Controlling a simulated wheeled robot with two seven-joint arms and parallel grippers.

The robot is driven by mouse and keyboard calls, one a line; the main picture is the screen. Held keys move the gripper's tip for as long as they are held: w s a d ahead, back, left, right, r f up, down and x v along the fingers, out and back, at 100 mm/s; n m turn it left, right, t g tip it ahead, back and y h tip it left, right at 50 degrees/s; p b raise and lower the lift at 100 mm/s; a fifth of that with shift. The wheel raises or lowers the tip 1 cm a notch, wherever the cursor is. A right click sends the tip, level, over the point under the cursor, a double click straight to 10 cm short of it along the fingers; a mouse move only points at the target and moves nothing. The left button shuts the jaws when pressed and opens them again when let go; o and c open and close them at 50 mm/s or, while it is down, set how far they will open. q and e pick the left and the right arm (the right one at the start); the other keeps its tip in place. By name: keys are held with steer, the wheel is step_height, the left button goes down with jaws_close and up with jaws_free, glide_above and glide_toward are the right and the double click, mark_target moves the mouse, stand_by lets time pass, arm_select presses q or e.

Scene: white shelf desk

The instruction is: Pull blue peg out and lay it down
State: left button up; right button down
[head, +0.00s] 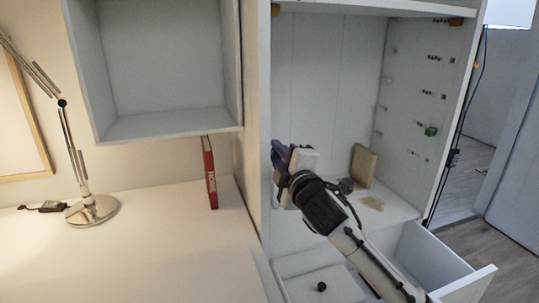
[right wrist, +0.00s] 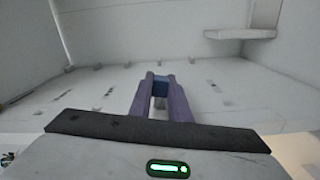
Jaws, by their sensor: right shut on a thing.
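My right gripper (head: 280,158) is inside the tall white cabinet, near its left side wall in the head view. In the right wrist view its two purple-grey fingers (right wrist: 161,84) are closed on the blue peg (right wrist: 160,88), of which a small dark-blue part shows between them. In the head view the gripper hides the peg. I cannot tell whether the peg touches a hole in the wall. My left gripper is not in view.
A brown board (head: 363,165) stands on the cabinet shelf. An open drawer (head: 455,283) is below. A red book (head: 209,173) and lamp (head: 91,209) are on the left desk.

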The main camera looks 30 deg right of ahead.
steer(key=shift+s+d+r, duration=0.1)
steer(key=shift+s+r, duration=0.05)
steer(key=shift+r, duration=0.15)
steer(key=shift+d+f, duration=0.15)
steer(key=shift+f, duration=0.05)
steer(key=shift+d+f, duration=0.1)
steer(key=shift+s+d+p, duration=0.15)
steer(key=shift+d+p, duration=0.25)
steer(key=shift+d, duration=0.2)
stand_by(0.5)
steer(key=shift+s+d+p, duration=0.15)
steer(key=shift+d, duration=0.5)
steer(key=shift+s+d+p, duration=0.15)
steer(key=shift+d, duration=0.45)
steer(key=shift+s+f, duration=0.1)
